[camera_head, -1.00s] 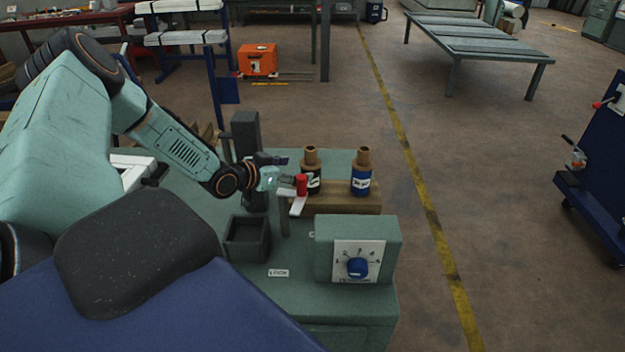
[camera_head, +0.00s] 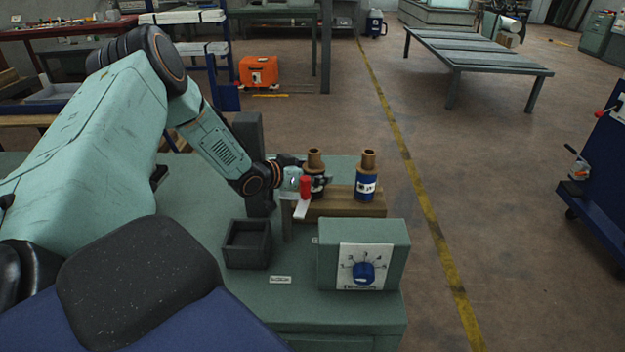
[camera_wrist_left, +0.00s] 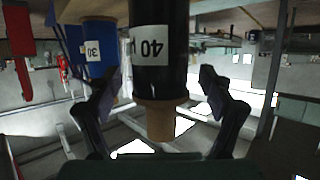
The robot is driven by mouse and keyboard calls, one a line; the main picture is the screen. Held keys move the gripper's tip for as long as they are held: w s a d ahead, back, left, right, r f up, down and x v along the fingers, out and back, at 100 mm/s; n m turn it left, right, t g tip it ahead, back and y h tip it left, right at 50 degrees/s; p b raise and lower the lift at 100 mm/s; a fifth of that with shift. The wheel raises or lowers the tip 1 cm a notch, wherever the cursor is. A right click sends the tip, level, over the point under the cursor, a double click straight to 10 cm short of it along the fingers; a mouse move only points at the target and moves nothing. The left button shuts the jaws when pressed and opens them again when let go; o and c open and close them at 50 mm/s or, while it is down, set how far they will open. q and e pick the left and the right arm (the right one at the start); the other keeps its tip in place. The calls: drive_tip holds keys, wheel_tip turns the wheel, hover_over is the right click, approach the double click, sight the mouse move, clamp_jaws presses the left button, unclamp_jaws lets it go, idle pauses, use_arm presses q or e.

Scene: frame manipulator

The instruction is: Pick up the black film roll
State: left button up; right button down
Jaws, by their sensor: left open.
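The black film roll (camera_head: 318,187) stands upright on a wooden block (camera_head: 345,206), with a brown wooden spool end on top. In the head view, my left gripper (camera_head: 299,177) is at its left side and, with a red knob, hides part of it. In the left wrist view, which is upside down, the black film roll (camera_wrist_left: 158,76) has a white label reading 40. It stands between the open fingers of my left gripper (camera_wrist_left: 160,88), and I cannot tell whether they touch it. My right gripper is not in view.
A blue film roll (camera_head: 366,185) stands close to the right on the same block. A red knob (camera_head: 305,187) on a white lever is in front of the black roll. A dark open box (camera_head: 247,245) and a dial box (camera_head: 363,254) stand nearer on the green machine top.

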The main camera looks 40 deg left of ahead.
use_arm(q)
drive_tip(key=shift+d, duration=0.1)
drive_tip(key=shift+c, duration=0.6)
drive_tip(key=shift+w+f, duration=0.35)
drive_tip(key=shift+w, duration=0.05)
drive_tip(key=c, duration=0.5)
drive_tip(key=shift+s+r, duration=0.3)
drive_tip(key=c, duration=0.4)
drive_tip(key=shift+w+f, duration=0.15)
drive_tip(key=shift+w, duration=0.1)
drive_tip(key=c, duration=0.4)
drive_tip(key=shift+c, duration=0.4)
